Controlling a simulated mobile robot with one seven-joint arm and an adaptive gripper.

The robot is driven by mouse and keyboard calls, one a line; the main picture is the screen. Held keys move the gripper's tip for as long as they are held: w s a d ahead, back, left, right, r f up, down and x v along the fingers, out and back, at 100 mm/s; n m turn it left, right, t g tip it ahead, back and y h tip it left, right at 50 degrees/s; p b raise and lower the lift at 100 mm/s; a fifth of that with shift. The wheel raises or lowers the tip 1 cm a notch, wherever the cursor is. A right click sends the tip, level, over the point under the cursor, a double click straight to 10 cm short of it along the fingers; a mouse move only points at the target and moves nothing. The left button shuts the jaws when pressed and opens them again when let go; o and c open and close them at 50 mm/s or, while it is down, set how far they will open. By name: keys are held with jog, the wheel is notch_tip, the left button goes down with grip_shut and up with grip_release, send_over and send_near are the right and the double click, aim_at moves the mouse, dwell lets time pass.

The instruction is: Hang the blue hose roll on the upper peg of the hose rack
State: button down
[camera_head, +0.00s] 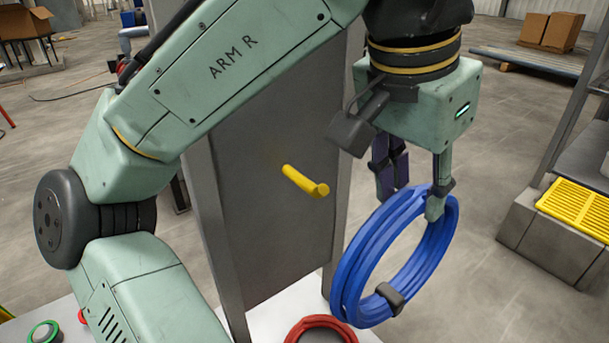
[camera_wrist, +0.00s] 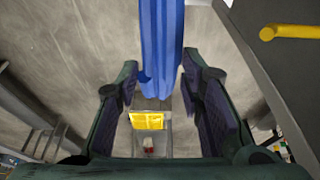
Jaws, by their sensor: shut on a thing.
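My gripper (camera_head: 414,190) is shut on the top of the blue hose roll (camera_head: 362,266). The roll hangs tilted below the fingers, with a dark clip at its lower rim. In the wrist view the blue hose (camera_wrist: 161,50) shows as an upright band between the fingers (camera_wrist: 160,95). A yellow peg (camera_head: 304,180) sticks out of the grey panel of the hose rack (camera_head: 262,240), left of the roll and apart from it. The peg also shows at the upper right of the wrist view (camera_wrist: 292,32). No second peg is visible.
A red hose roll (camera_head: 322,322) lies at the foot of the rack, partly cut off. A green ring (camera_head: 42,334) is at the lower left. A yellow grate (camera_head: 577,208) sits on a grey block at the right. Floor between rack and block is clear.

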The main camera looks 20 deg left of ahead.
jog(key=p, duration=0.5)
send_over(305, 177)
jog(key=s, duration=0.1)
jog(key=shift+a+f+p, duration=0.15)
jog(key=shift+f+p, duration=0.5)
jog(key=shift+f, duration=2.5)
jog(key=shift+w+a+r+p, duration=0.1)
jog(key=shift+p, duration=0.4)
jog(key=shift+f, duration=0.3)
jog(key=shift+f, duration=0.2)
jog(key=c, duration=1.1)
grip_release()
